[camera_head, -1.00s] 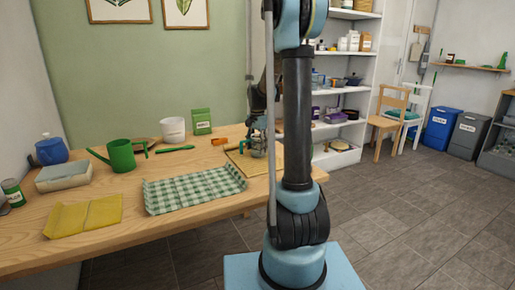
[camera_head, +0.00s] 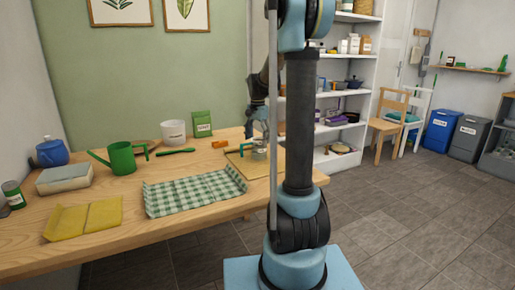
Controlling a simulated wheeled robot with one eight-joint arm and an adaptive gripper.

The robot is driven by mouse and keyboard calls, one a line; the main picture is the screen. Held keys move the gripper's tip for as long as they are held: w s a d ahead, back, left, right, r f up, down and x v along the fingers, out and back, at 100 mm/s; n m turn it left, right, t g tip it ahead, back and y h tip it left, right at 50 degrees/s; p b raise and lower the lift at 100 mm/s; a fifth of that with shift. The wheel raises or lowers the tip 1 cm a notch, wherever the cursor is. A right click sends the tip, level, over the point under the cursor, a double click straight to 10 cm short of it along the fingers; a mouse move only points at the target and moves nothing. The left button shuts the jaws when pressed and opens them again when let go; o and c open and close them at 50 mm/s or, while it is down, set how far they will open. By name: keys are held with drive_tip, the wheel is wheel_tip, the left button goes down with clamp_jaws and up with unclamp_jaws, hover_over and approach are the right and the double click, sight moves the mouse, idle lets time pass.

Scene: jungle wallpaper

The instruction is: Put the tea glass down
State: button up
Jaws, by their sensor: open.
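The tea glass (camera_head: 258,153) looks like a small clear shape standing on the wooden board (camera_head: 240,162) at the right end of the table; it is small and partly covered, so its outline is hard to make out. My gripper (camera_head: 258,137) is open just above and around the top of the glass, pointing down. I cannot tell whether the fingers still touch it. My arm's column hides the right part of the board.
A green checked cloth (camera_head: 195,192) lies left of the board. A green watering can (camera_head: 122,158), white pot (camera_head: 174,133), green packet (camera_head: 202,124), blue teapot (camera_head: 52,152) and yellow cloth (camera_head: 84,219) are also on the table (camera_head: 150,235). Shelves (camera_head: 347,103) stand behind.

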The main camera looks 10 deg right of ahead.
wheel_tip(320, 180, up, 6)
drive_tip(key=s+n, duration=0.3)
drive_tip(key=s, duration=0.9)
drive_tip(key=s+f+n, duration=0.1)
drive_tip(key=s+f, duration=0.1)
drive_tip(key=s, duration=0.4)
drive_tip(key=s+d+f+n+t, duration=0.1)
drive_tip(key=s+f+n, duration=0.1)
drive_tip(key=s, duration=0.3)
drive_tip(key=s+f+n, duration=0.1)
drive_tip(key=s+f, duration=0.2)
drive_tip(key=s, duration=0.3)
drive_tip(key=shift+s+d+f+n+t, duration=0.15)
drive_tip(key=shift+s+f+n+t, duration=0.05)
drive_tip(key=shift+s+n+t, duration=0.1)
drive_tip(key=s+f+n, duration=0.2)
drive_tip(key=s+f, duration=0.5)
drive_tip(key=shift+s+d+f+n+t, duration=0.15)
drive_tip(key=shift+f+n+t, duration=0.15)
